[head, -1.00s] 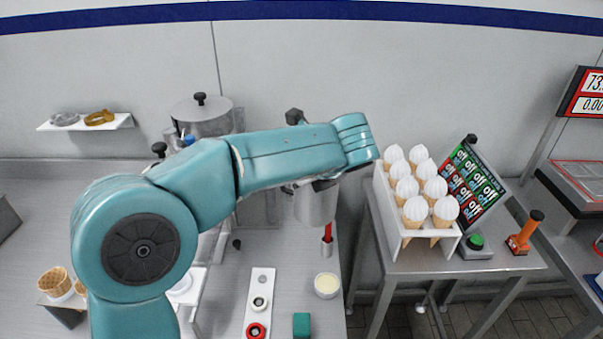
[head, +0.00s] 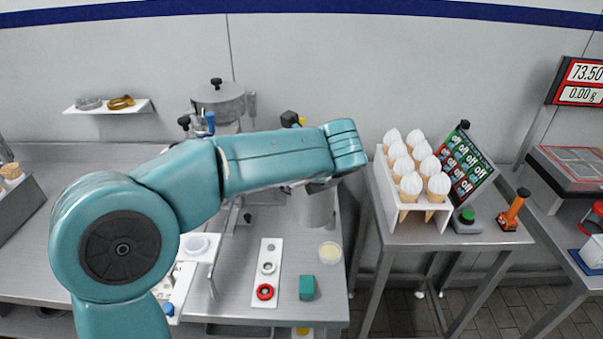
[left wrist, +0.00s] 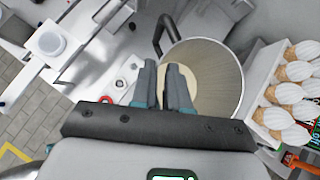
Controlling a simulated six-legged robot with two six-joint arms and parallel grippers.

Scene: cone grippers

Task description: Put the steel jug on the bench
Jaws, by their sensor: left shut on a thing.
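The steel jug (head: 313,207) is a grey metal cylinder under the end of my left arm, over the right part of the steel bench (head: 225,290). In the left wrist view I look into the open jug (left wrist: 222,65); its inside is pale and its dark handle stands out at the upper left. My left gripper (left wrist: 161,72) is shut on the jug at its near side. In the head view my left gripper (head: 323,186) is mostly hidden by my arm. I cannot tell whether the jug's base touches the bench. My right gripper is not in view.
A white strip with a red ring (head: 265,292), a green block (head: 307,287) and a cream-topped cup (head: 330,253) are on the bench near the jug. A rack of white-topped cones (head: 413,175) stands on the right side table. A lidded machine (head: 218,105) stands behind.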

